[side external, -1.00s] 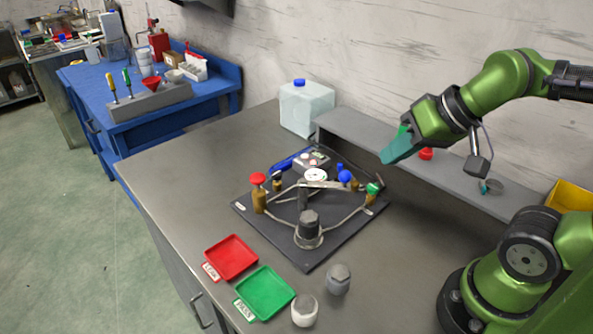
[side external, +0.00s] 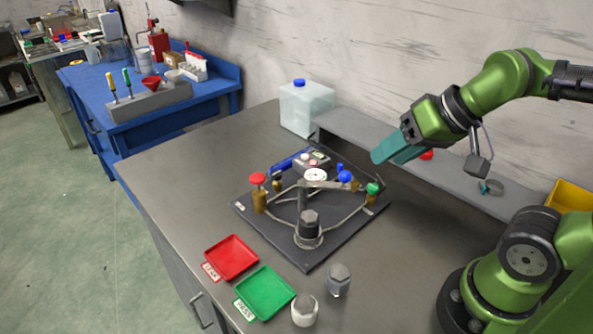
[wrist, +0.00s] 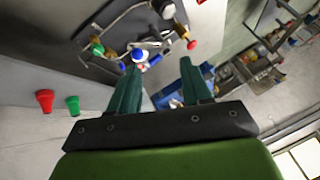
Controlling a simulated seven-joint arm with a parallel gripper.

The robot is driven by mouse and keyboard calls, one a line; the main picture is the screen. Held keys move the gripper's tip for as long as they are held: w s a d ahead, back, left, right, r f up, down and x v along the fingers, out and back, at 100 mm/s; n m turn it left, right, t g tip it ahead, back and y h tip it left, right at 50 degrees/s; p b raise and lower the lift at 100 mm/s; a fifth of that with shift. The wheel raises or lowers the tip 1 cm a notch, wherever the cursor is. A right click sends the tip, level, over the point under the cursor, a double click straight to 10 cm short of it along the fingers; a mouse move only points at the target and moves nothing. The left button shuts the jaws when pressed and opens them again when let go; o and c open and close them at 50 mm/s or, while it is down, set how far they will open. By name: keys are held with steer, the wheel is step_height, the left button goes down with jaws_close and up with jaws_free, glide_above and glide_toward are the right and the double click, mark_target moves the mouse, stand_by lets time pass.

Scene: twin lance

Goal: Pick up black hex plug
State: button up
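A dark, black-looking hex plug (side external: 309,219) sits upright in a round metal seat near the front corner of the dark test plate (side external: 333,247). A grey hex-topped piece (side external: 338,278) and a whiter one (side external: 305,309) stand on the bench in front of it. My gripper (side external: 386,157) hangs high over the back right of the bench, well apart from the plug. Its two teal fingers are spread in the wrist view (wrist: 161,68) with nothing held between them.
A red tray (side external: 231,257) and a green tray (side external: 265,292) lie at the bench's front. The plate carries pipes, a gauge (side external: 316,175), a red knob (side external: 258,179) and a blue knob (side external: 345,176). A grey shelf (side external: 350,130) and a white jug (side external: 306,105) stand behind.

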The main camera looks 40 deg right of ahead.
steer(key=o, duration=0.5)
steer(key=n+g+h, duration=0.2)
steer(key=n+g, duration=0.2)
steer(key=g, duration=0.3)
glide_above(309, 215)
step_height(309, 215, down, 3)
steer(key=f, duration=1.1)
steer(key=shift+d, duration=0.25)
steer(key=shift+a+f, duration=0.15)
steer(key=shift+f, duration=1.25)
steer(key=shift+a+f, duration=0.15)
steer(key=shift+f, duration=1.25)
